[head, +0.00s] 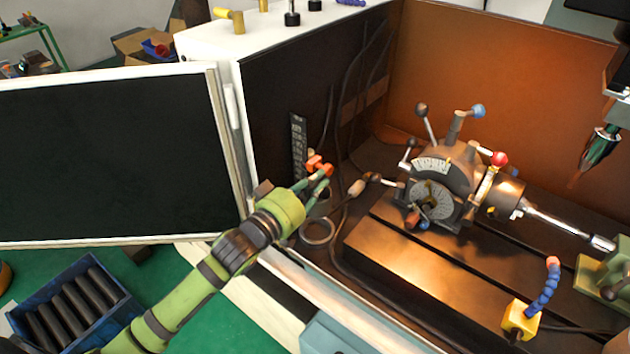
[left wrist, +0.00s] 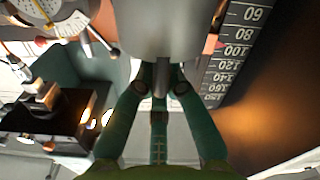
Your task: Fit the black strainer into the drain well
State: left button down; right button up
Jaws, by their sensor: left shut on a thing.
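A round metal ring (head: 317,231), apparently the drain well's rim, lies on the machine floor just below the gripper. The held thing is apart from the ring, as far as I see.
A black scale (head: 298,146) stands upright on the wall by the gripper. An indexing chuck (head: 445,180) with levers sits on the table (head: 400,250) to the right. Cables and a wooden-handled tool (head: 357,187) lie close by. A dark door panel (head: 110,155) stands at left.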

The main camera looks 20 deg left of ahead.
pick_arm(q)
jog(key=shift+f+b, duration=1.9)
jog(key=shift+f, duration=0.95)
jog(key=shift+p, duration=0.9)
jog(key=shift+f+b, duration=1.3)
jog(key=shift+f, duration=0.75)
jog(key=c, duration=1.2)
grip_release()
jog(key=shift+s, duration=0.1)
jog(key=v, duration=1.2)
